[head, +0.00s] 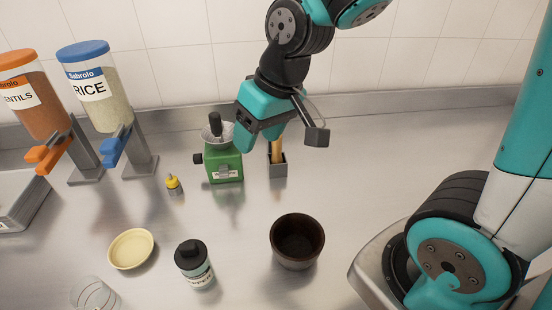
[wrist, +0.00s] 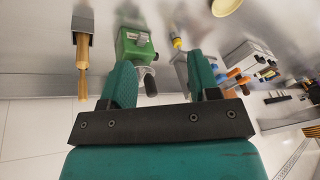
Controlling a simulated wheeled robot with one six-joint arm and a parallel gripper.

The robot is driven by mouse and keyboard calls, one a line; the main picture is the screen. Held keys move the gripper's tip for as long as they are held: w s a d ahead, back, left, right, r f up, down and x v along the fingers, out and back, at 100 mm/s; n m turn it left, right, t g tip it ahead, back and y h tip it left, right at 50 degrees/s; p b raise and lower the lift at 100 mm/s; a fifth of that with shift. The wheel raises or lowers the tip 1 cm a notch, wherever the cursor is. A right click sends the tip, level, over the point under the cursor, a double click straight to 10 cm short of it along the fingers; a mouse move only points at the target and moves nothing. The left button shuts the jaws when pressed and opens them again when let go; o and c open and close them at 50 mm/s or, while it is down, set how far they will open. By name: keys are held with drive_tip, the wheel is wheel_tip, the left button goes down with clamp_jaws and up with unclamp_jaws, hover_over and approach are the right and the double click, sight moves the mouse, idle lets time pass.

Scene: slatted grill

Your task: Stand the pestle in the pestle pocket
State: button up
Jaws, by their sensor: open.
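The pestle (head: 277,150) is a light wooden rod standing upright in the grey square pestle pocket (head: 278,170), its lower end hidden inside the walls. In the wrist view, the pestle (wrist: 82,70) sticks out of the pocket (wrist: 84,20) at the left, outside my fingers. My gripper (head: 262,138) is open and empty, high and pointing down, beside the pestle's top in the head view. In the wrist view, the space between my gripper's fingertips (wrist: 158,72) holds nothing gripped, and the pestle is apart from both fingers.
A green grinder (head: 223,163) with a clear hopper stands left of the pocket. A dark brown bowl (head: 297,262), a pepper bottle (head: 194,265), a yellow dish (head: 131,249) and a small yellow-capped bottle (head: 174,185) stand nearer. Lentil (head: 38,105) and rice (head: 97,95) dispensers stand left. The counter right of the pocket is clear.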

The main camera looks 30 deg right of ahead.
drive_tip(key=s+a+r+n+g+y, duration=0.1)
drive_tip(key=s+a+n, duration=0.3)
drive_tip(key=s, duration=0.8)
drive_tip(key=shift+s+a+r+g+b, duration=0.3)
drive_tip(key=shift+r+g+b, duration=0.1)
drive_tip(key=shift+r+g, duration=0.3)
